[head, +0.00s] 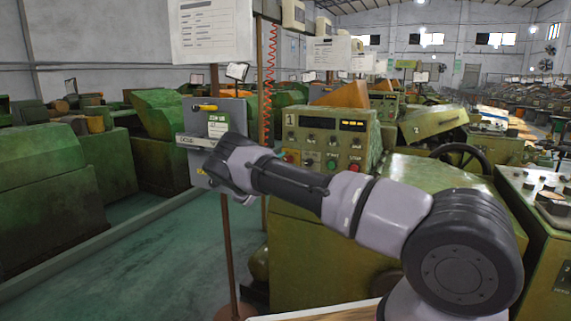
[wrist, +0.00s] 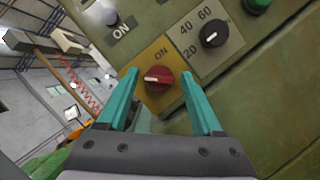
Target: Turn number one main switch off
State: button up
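The main switch is a red rotary knob (wrist: 158,79) on a yellow plate marked ON, seen in the wrist view. A pale mark shows on the left part of its handle. My gripper (wrist: 159,74) is open, with one teal finger at each side of the knob in the picture. I see no finger touching it. In the head view the switch (head: 291,157) shows small at the lower left of the number 1 machine's panel (head: 345,143).
A black dial (wrist: 214,34) marked 20, 40, 60 is close to the right finger, with a green button (wrist: 257,4) beyond it. A grey box (head: 232,110) on a post and a red coiled cable (head: 268,75) stand left of the panel.

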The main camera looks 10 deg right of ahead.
dwell(0.3)
jog(key=v, duration=1)
jog(key=shift+s+a, duration=0.2)
jog(key=shift+a, duration=0.1)
